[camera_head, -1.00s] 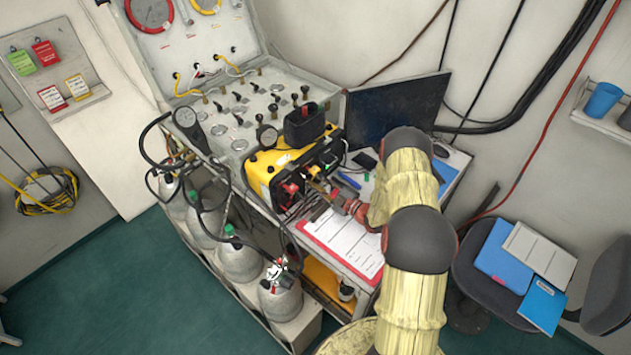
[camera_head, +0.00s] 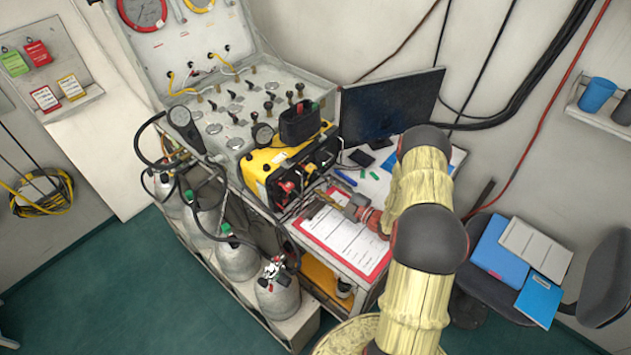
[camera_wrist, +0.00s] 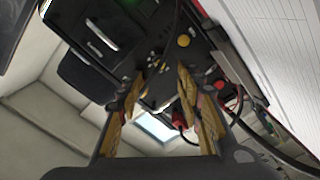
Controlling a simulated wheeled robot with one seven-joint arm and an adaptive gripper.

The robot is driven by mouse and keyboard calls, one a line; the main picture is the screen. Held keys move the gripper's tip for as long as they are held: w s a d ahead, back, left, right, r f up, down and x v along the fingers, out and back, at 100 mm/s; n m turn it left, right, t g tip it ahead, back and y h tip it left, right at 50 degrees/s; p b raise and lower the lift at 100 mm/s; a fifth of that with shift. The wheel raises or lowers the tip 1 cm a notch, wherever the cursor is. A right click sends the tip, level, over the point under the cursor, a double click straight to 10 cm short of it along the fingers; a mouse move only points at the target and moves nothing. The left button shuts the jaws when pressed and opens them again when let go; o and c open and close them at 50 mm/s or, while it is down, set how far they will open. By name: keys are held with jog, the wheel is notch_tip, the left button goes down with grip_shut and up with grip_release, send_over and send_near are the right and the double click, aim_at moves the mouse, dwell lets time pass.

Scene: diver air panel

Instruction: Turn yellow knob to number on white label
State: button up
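The yellow and black unit (camera_head: 262,165) stands on the desk below the valve panel in the head view. Its front faces my arm. In the wrist view, the black front panel (camera_wrist: 115,38) shows tilted, with a round yellow knob (camera_wrist: 183,41) above the fingertips. My gripper (camera_wrist: 160,82) has its two tan fingers spread, with nothing between them. The knob looks apart from both fingertips. In the head view my gripper (camera_head: 322,198) is small, just in front of the unit, above the clipboard. I cannot read any number or white label.
A red clipboard with white paper (camera_head: 345,238) lies on the desk under my gripper. Cables and red connectors (camera_wrist: 183,115) hang near the right finger. A dark monitor (camera_head: 392,105) stands behind. Gas cylinders (camera_head: 278,296) stand at the desk's left side.

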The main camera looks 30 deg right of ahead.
jog(key=v, duration=0.5)
jog(key=shift+s+d, duration=0.1)
jog(key=shift+s, duration=0.15)
